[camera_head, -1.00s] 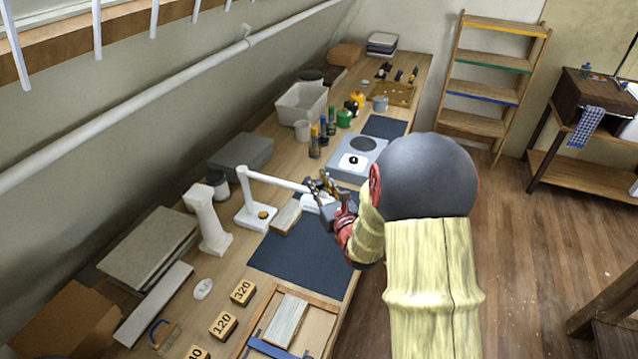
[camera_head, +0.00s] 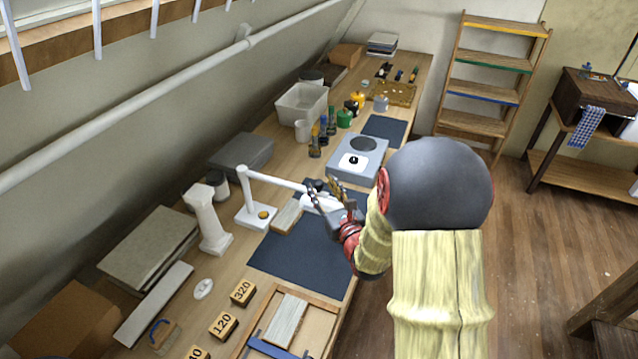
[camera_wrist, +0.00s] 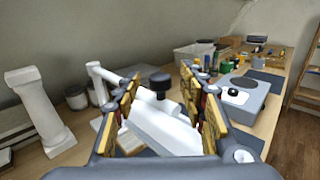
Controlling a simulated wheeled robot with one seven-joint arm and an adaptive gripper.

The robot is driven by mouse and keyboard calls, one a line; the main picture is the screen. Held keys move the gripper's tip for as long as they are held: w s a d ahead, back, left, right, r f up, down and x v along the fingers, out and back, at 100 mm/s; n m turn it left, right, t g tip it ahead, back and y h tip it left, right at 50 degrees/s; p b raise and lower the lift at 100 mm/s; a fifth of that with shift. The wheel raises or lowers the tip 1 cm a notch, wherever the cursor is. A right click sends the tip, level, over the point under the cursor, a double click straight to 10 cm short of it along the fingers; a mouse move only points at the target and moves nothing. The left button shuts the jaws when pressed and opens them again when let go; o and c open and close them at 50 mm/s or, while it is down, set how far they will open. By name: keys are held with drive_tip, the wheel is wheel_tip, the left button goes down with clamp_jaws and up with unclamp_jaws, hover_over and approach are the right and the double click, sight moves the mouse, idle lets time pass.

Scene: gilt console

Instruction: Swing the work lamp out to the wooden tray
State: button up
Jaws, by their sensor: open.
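The white work lamp (camera_head: 275,177) stands on the bench with its jointed arm reaching right from an upright post. Its white head (camera_wrist: 158,128), with a black knob on top, lies between the two open fingers of my gripper (camera_wrist: 164,90) in the wrist view. In the head view my gripper (camera_head: 332,200) is at the lamp head, over the dark mat; whether a finger touches the head I cannot tell. My fingers and wrist hide part of the head there. The wooden tray (camera_head: 318,299) lies nearer, at the bottom, holding a pale board and a blue strip.
A white column (camera_head: 207,222) stands left of the lamp base. Numbered wooden blocks (camera_head: 223,325) lie left of the tray. A grey device (camera_head: 357,158) and several bottles stand beyond the lamp. The dark mat (camera_head: 300,258) between lamp and tray is clear.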

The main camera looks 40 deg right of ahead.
drive_tip(key=v, duration=0.9)
